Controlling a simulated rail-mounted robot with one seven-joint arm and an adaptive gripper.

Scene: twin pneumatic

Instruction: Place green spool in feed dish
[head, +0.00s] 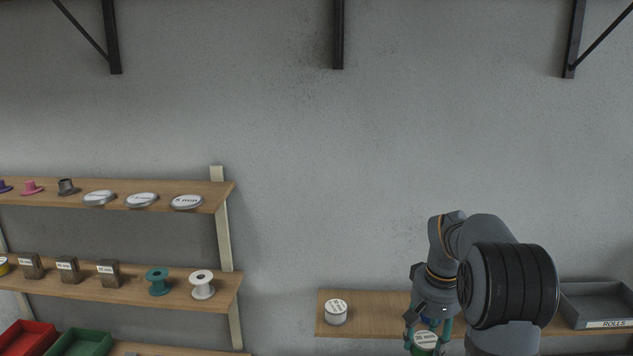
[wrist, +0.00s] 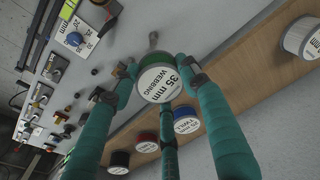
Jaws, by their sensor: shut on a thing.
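A green spool (wrist: 158,83) with a round white label reading 35 mm webbing is held between the teal fingers of my gripper (wrist: 150,88). Its green side shows at the upper left of the label in the wrist view. In the head view the held spool (head: 426,340) is low at the right, in front of the wooden shelf, and my gripper is partly cut off by the bottom edge. I cannot pick out a feed dish in either view.
A white roll (head: 336,311) stands on the right shelf (head: 375,303), with a grey ROLLS tray (head: 597,305) at its right end. In the wrist view, red (wrist: 147,142), blue (wrist: 186,121) and black (wrist: 118,162) spools sit near the held one. A panel with knobs (wrist: 70,70) is at left.

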